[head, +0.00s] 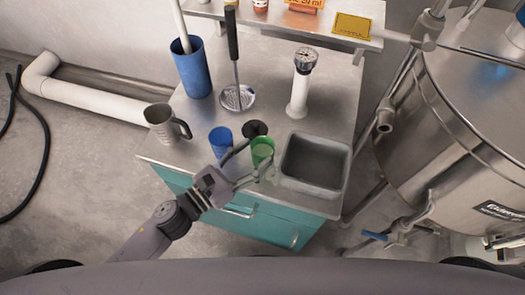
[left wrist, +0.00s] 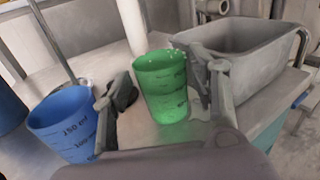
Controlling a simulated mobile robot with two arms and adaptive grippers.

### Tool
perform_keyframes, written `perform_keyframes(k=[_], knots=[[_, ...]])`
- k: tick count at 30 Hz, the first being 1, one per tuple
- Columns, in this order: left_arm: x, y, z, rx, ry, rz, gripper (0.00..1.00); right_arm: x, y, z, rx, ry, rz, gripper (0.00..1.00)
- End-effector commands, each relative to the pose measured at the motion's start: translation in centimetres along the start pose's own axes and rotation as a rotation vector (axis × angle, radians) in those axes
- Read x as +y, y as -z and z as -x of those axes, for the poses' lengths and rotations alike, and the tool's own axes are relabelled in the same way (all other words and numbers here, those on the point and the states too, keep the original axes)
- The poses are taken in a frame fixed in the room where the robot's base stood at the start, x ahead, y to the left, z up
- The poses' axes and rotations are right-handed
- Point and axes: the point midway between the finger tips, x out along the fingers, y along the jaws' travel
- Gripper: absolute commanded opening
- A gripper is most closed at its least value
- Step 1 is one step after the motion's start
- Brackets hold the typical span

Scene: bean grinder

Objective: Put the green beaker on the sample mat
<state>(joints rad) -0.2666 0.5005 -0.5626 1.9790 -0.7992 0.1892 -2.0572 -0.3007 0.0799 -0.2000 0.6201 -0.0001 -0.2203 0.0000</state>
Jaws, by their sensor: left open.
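The green beaker (head: 262,149) stands upright on the metal counter, left of the sink. My left gripper (head: 256,157) is open, with one finger on each side of the green beaker. In the left wrist view the green beaker (left wrist: 161,88) shows between the two fingertips (left wrist: 158,76); I cannot tell whether either finger touches it. A yellow mat (head: 352,26), which looks like the sample mat, lies on the raised shelf at the back right, with nothing on it. My right gripper is not in view.
A blue beaker (head: 221,141) stands close left of my gripper. A dark round object (head: 255,128) lies behind the green beaker. The sink (head: 316,162), a steel jug (head: 162,123), a tall blue container (head: 191,70) and a white cylinder (head: 299,92) stand around.

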Motion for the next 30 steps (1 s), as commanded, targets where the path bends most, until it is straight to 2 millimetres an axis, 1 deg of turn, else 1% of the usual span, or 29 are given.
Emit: perform_keyframes(k=[1, 6, 9, 15, 17, 30], knots=[[0.1, -0.4, -1.0, -0.003, -0.002, 0.001, 0.54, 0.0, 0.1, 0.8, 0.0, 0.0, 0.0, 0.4], [0.0, -0.1, -3.2, -0.002, 0.0, 0.0, 0.54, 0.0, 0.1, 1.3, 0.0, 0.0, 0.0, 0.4], [0.0, 0.0, -3.6, -0.002, 0.0, 0.001, 0.54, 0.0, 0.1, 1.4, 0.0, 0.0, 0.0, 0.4], [0.0, 0.1, -3.6, -0.001, 0.0, 0.0, 0.54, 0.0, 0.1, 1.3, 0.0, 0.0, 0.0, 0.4], [0.0, 0.1, -3.6, -0.001, 0.0, 0.0, 0.51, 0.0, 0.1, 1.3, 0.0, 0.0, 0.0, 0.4], [0.0, 0.1, -3.6, -0.001, 0.0, 0.0, 0.21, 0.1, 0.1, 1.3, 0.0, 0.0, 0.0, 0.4]])
